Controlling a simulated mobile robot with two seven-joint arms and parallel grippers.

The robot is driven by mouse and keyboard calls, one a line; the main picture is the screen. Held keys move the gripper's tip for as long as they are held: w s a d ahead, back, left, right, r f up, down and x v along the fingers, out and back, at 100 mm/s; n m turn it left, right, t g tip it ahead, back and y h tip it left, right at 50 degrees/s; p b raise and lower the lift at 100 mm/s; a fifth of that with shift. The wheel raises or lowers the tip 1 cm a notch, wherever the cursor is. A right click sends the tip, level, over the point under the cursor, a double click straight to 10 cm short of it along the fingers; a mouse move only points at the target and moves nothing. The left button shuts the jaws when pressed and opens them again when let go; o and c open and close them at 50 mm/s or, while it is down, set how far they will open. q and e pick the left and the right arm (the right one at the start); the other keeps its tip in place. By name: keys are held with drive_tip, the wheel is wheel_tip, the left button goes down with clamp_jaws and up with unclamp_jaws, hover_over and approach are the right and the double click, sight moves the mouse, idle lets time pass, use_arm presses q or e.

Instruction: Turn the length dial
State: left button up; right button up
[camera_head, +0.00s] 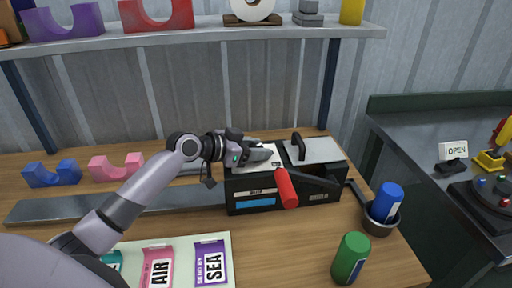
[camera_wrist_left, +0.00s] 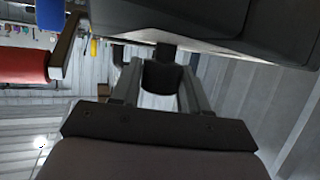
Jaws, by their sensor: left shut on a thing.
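The black machine (camera_head: 285,190) sits on the wooden bench, with a blue label, a white panel on top and a red-handled lever (camera_head: 286,188) at its front. My left gripper (camera_head: 266,154) reaches over the machine's left top from the left. In the left wrist view the gripper (camera_wrist_left: 160,88) is shut on a small dark knob, which I take for the length dial (camera_wrist_left: 162,76). The gripper hides the dial in the head view, so its setting cannot be read. My right gripper is not in view.
A green can (camera_head: 351,258) and a blue can (camera_head: 386,202) in a dark cup stand to the right. Labelled cards (camera_head: 212,262) lie in front. Blue (camera_head: 52,174) and pink (camera_head: 117,166) cradles stand left. A shelf (camera_head: 200,38) runs above.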

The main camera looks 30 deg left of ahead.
use_arm(q)
drive_tip(key=shift+d+r+n+t+y+p, duration=0.15)
drive_tip(key=shift+n+t+y+p, duration=0.3)
drive_tip(key=shift+n+p, duration=0.3)
drive_tip(key=shift+n+y+p, duration=0.35)
drive_tip(key=shift+n+y, duration=0.2)
drive_tip(key=shift+y, duration=0.2)
drive_tip(key=n+t+y, duration=0.1)
drive_tip(key=n+y, duration=0.3)
drive_tip(key=shift+n+g+y, duration=0.35)
drive_tip(key=shift+n+y, duration=1.35)
drive_tip(key=shift+y, duration=0.8)
drive_tip(key=o, duration=1)
drive_tip(key=shift+s, duration=0.1)
